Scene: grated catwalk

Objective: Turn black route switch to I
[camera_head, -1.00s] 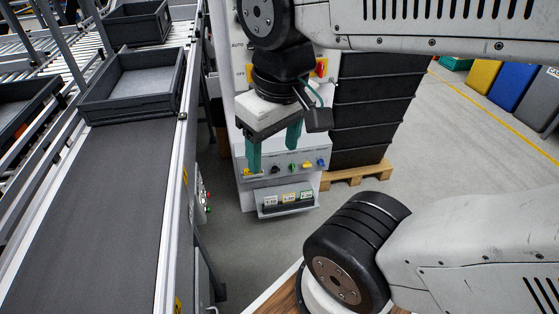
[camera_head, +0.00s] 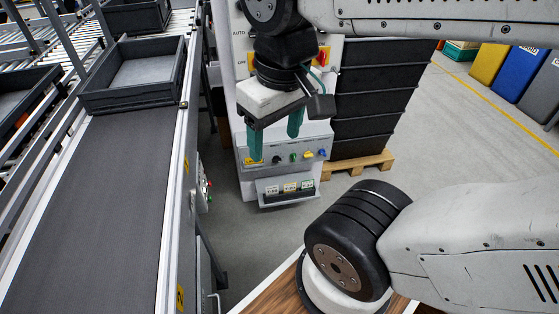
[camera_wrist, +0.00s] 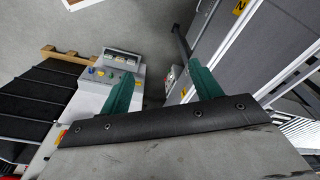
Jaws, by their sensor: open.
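The black route switch (camera_head: 277,159) is a small dark knob on the sloped panel (camera_head: 240,160) of a white cabinet. It is at the left of a row with a green knob (camera_head: 292,157), a yellow knob (camera_head: 308,155) and a blue knob (camera_head: 322,153). Its pointer direction is too small to read. My gripper (camera_head: 276,134) is open and empty, its green fingers pointing down. In the head view they overlap the panel's upper left; no contact shows. In the wrist view my gripper (camera_wrist: 163,90) spans beside the panel, and I cannot make out the black switch there.
A conveyor (camera_head: 90,200) with a grey tray (camera_head: 135,75) runs along the left. Stacked black crates (camera_head: 372,90) stand on a wooden pallet (camera_head: 362,165) right of the cabinet. A label holder (camera_head: 288,198) sits below the panel. The floor in front is clear.

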